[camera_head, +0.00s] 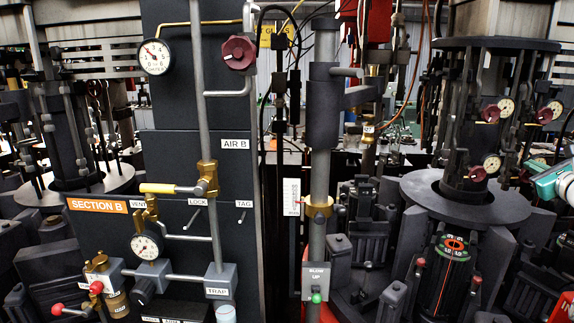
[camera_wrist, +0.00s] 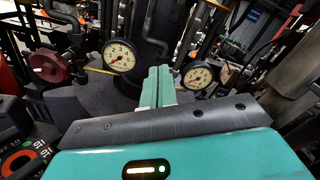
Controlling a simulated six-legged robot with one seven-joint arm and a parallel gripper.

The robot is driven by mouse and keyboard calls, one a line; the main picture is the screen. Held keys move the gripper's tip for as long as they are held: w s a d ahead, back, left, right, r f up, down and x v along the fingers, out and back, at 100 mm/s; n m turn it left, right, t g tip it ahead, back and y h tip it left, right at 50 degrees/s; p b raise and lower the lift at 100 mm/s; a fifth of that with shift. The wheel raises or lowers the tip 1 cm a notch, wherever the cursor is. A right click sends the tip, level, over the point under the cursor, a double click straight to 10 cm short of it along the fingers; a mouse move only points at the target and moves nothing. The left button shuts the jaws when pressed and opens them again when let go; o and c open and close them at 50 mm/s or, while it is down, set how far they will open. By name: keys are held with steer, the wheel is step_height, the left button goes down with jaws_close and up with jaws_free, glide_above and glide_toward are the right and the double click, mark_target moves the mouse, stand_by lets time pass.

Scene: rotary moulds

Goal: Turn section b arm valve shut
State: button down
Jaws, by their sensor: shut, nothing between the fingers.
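My gripper (camera_wrist: 157,88) is shut and empty in the wrist view, its two green fingers together, pointing toward a dark carousel with gauges. A maroon handwheel (camera_wrist: 65,68) is left of the fingers there, apart from them. The head view shows small maroon handwheels (camera_head: 491,114) beside gauges on the right carousel. A panel labelled SECTION B (camera_head: 98,206) stands at left, with a larger maroon handwheel (camera_head: 238,52) on its upper pipe and a yellow-handled valve (camera_head: 170,188) below. No label reading arm valve is legible. Teal parts of mine enter at the right edge.
White gauges (camera_wrist: 118,57) and (camera_wrist: 198,77) flank the fingers. A black cylinder with an orange and green dial (camera_head: 455,246) stands below the right carousel (camera_head: 470,205). A vertical post (camera_head: 320,165) with a SLOW UP box stands mid-view. Dark moulds crowd the floor.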

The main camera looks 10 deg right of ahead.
steer(key=v, duration=0.6)
steer(key=shift+r, duration=0.25)
steer(key=shift+a, duration=0.15)
